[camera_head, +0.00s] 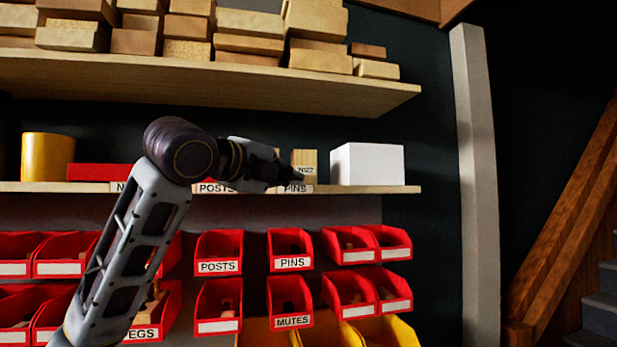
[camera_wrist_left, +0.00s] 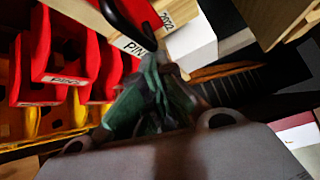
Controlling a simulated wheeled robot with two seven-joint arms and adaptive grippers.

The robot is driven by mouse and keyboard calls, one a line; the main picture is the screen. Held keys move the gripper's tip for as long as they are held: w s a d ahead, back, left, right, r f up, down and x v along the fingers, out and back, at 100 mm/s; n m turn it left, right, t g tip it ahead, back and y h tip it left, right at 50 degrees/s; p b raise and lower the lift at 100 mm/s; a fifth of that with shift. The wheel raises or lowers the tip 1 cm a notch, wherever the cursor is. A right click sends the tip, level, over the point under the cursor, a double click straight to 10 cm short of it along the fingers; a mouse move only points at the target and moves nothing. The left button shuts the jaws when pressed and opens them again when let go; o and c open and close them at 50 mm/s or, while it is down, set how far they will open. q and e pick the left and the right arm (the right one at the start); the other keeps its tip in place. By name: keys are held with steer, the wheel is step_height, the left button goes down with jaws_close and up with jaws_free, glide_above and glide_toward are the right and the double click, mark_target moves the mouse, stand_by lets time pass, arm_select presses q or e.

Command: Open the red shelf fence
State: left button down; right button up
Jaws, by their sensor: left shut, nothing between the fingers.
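A flat red piece (camera_head: 99,172), which looks like the red shelf fence, lies along the front of the middle shelf (camera_head: 400,189), left of my left arm. A red strip (camera_wrist_left: 143,12) also shows at the top of the left wrist view, beside a black curved part and above the PINS label. My left gripper (camera_head: 294,176) is shut and empty. Its tip is at the shelf edge, by the PINS label and in front of a small wooden block (camera_head: 304,160). I cannot tell whether it touches anything. My right gripper is not in view.
A white box (camera_head: 367,164) stands right of the gripper on the middle shelf, and a yellow cylinder (camera_head: 47,157) far left. Wood blocks crowd the upper shelf (camera_head: 200,80). Red bins (camera_head: 292,263) hang below. A pale post (camera_head: 478,180) stands right.

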arm_select(q)
steer(key=s+a, duration=0.4)
steer(key=a, duration=0.9)
steer(key=s+a, duration=0.4)
steer(key=a, duration=0.9)
steer(key=shift+s+a+b, duration=0.2)
steer(key=shift+s+b, duration=0.05)
steer(key=shift+b, duration=0.15)
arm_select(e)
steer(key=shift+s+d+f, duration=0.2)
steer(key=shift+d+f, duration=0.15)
arm_select(q)
steer(key=shift+d, duration=0.15)
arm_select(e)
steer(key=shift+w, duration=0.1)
